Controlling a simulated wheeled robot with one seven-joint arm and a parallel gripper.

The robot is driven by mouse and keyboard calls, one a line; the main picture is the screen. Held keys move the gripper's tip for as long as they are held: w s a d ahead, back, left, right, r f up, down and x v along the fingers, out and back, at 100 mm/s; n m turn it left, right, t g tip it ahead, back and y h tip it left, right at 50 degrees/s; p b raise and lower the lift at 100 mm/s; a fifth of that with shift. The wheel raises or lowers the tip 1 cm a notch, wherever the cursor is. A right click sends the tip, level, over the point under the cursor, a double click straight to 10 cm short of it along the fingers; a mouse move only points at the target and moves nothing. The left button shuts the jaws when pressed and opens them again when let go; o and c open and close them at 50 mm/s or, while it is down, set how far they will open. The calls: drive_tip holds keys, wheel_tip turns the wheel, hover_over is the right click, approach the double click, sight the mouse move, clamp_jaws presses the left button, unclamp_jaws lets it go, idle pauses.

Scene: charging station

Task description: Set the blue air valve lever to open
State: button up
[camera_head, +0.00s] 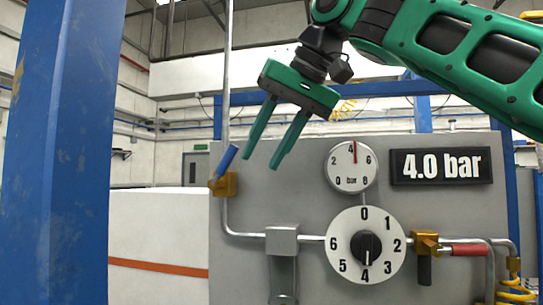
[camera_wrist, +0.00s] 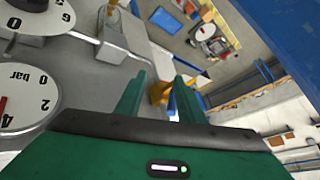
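The blue valve lever (camera_head: 227,160) is at the left edge of the grey panel, on a brass valve body (camera_head: 223,186) in the vertical pipe. It tilts up and slightly right, at an angle to the pipe. My green gripper (camera_head: 260,161) is open, its two fingers pointing down and left, just right of the lever in the head view. In the wrist view, the blue lever (camera_wrist: 171,104) shows partly between the open fingers (camera_wrist: 160,77), with the brass body (camera_wrist: 157,93) beside it. The gripper's base hides part of the lever there. I cannot tell whether a finger touches it.
The panel holds a pressure gauge (camera_head: 351,166), a 4.0 bar display (camera_head: 441,166), a numbered dial (camera_head: 366,245) and a grey block (camera_head: 282,240) on the pipe. A red lever (camera_head: 465,250) is at right. A blue post (camera_head: 58,150) stands at left.

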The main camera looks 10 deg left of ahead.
drive_tip(key=shift+d, duration=0.2)
drive_tip(key=shift+c, duration=0.7)
drive_tip(key=shift+w, duration=0.15)
drive_tip(key=c, duration=0.5)
drive_tip(key=shift+t+y, duration=0.7)
drive_tip(key=shift+y, duration=0.2)
drive_tip(key=w+a+f, duration=0.1)
drive_tip(key=w, duration=0.1)
drive_tip(key=w+a+f, duration=0.2)
drive_tip(key=w+f, duration=0.1)
drive_tip(key=shift+w+a+f, duration=0.1)
drive_tip(key=shift+w+a, duration=0.15)
drive_tip(key=shift+w, duration=0.1)
clamp_jaws()
wheel_tip(320, 180, down, 5)
drive_tip(key=m+g+y, duration=0.1)
drive_tip(key=m+y, duration=0.1)
drive_tip(key=y, duration=0.2)
drive_tip(key=s+d+r+m+y, duration=0.2)
drive_tip(key=d+m+y, duration=0.2)
drive_tip(key=d, duration=0.2)
drive_tip(key=s+d+r+m+y, duration=0.1)
drive_tip(key=d+r+m+y, duration=0.2)
drive_tip(key=d+y, duration=0.25)
approach(227, 160)
drive_tip(key=w+a+r, duration=0.2)
drive_tip(key=a+r, duration=0.1)
drive_tip(key=r, duration=0.2)
drive_tip(key=shift+a+h, duration=0.25)
drive_tip(key=shift+h, duration=0.1)
